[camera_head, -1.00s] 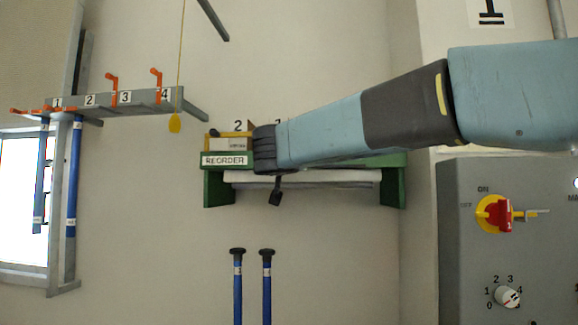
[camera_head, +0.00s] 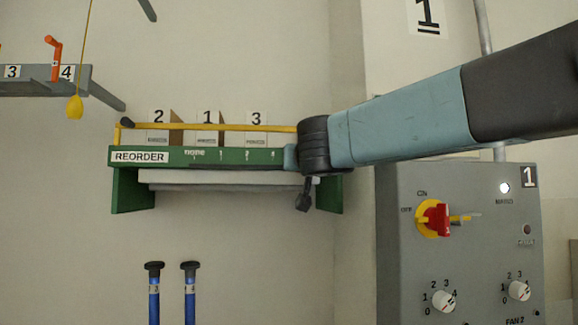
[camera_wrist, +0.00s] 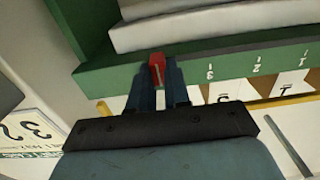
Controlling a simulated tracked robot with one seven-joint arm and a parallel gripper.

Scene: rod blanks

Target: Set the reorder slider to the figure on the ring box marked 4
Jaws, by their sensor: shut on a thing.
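My gripper (camera_head: 291,157) is at the right part of the front edge of a green shelf (camera_head: 127,190) labelled REORDER. In the wrist view, my gripper (camera_wrist: 157,82) is shut on the red slider knob (camera_wrist: 157,66). The knob stands on the green front strip, beyond the white figure 3 (camera_wrist: 210,70), on the side away from 2 and 1. Any figure at the knob itself is hidden. Boxes marked 2 (camera_head: 158,117), 1 (camera_head: 208,117) and 3 (camera_head: 256,118) stand on the shelf. No box marked 4 shows; my arm covers the shelf's right end.
A yellow rail (camera_head: 220,127) runs in front of the boxes. A grey control panel (camera_head: 400,260) with a red switch and dials is at the right. A hook rack (camera_head: 40,82) hangs at the left. Two blue rods (camera_head: 154,295) stand below.

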